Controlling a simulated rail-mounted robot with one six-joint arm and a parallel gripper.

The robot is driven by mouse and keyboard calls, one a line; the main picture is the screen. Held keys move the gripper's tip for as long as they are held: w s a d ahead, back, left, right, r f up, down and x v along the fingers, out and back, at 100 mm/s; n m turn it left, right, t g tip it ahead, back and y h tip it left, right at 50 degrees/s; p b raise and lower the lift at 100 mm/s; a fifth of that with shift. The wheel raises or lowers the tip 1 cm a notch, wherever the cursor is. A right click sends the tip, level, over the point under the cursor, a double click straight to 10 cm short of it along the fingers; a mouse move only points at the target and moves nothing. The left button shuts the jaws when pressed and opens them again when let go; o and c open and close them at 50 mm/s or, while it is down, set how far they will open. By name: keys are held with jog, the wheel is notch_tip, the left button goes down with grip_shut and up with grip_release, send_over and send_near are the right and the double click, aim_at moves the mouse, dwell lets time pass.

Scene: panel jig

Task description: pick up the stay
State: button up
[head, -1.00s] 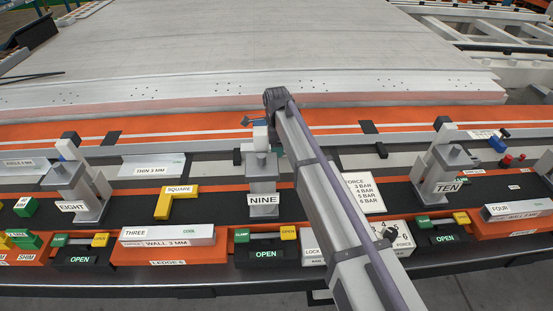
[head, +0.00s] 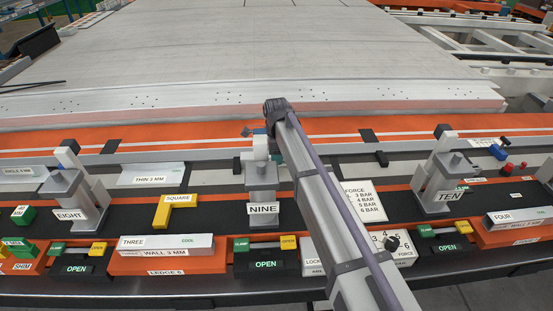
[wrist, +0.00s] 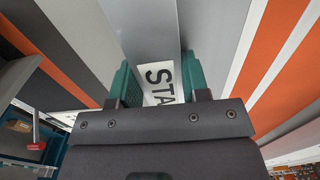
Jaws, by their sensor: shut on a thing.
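In the wrist view my gripper (wrist: 156,64) has its two teal fingers on either side of the stay (wrist: 158,82). The stay is a grey part with a white label reading "STA"; the rest of the word is cut off behind the gripper body. The fingers are shut on it. Its grey face seems to run on beyond the fingertips, and I cannot tell where it ends. In the head view my arm reaches away past the NINE post, and the gripper and stay cannot be made out clearly at its far end.
Posts EIGHT (head: 72,200), NINE (head: 262,190) and TEN (head: 437,185) stand along the dark rail. The large pale panel (head: 240,50) lies beyond the orange strip.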

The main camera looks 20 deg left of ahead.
notch_tip(320, 180, up, 10)
jog(key=p, duration=1)
